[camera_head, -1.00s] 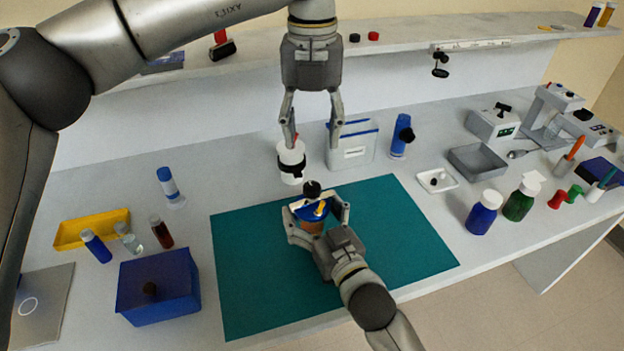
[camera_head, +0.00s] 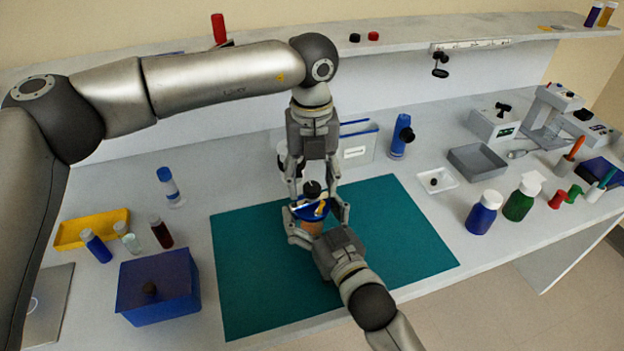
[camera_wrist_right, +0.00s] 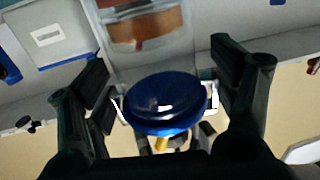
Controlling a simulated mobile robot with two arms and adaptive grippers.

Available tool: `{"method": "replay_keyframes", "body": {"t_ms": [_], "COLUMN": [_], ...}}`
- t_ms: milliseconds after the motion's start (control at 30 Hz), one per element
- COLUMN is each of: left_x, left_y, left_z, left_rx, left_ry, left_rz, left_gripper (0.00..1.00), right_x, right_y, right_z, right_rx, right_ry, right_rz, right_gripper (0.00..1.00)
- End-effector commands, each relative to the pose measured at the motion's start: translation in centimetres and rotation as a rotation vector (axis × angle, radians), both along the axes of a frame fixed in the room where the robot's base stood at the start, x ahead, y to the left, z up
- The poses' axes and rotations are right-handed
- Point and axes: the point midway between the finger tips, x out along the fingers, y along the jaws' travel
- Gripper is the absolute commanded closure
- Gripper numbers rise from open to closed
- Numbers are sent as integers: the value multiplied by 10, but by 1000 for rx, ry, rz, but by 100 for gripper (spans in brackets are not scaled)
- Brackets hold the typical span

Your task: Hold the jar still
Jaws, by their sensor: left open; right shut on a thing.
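The jar (camera_head: 312,228) has a blue lid (camera_head: 310,210) and orange-brown contents, and stands at the upper middle of the teal mat (camera_head: 390,245). My right gripper (camera_head: 318,232) is shut on the jar from the front. In the right wrist view the blue lid (camera_wrist_right: 165,103) shows between the fingers, with the clear jar wall and brown contents (camera_wrist_right: 145,28) beyond.
A white bottle with a black band (camera_head: 284,155) stands behind, partly hidden by my left gripper. A white-and-blue bin (camera_head: 358,150) and blue bottle (camera_head: 400,135) stand behind right. A blue box (camera_head: 160,290) stands front left. The mat's right side is clear.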

Motion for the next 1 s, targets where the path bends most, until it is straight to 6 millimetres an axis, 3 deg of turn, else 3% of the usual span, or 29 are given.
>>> {"method": "replay_keyframes", "body": {"t_ms": [367,700,1000], "left_x": [0,0,0], "left_y": [0,0,0], "left_z": [-5,-5,-5], "left_rx": [0,0,0], "left_ry": [0,0,0], "left_rz": [0,0,-36], "left_gripper": [51,94,95], "right_x": [0,0,0], "right_y": [0,0,0], "right_z": [0,0,0], "right_rx": [0,0,0], "right_ry": [0,0,0], "right_rz": [0,0,-1], "right_gripper": [54,54,54]}}
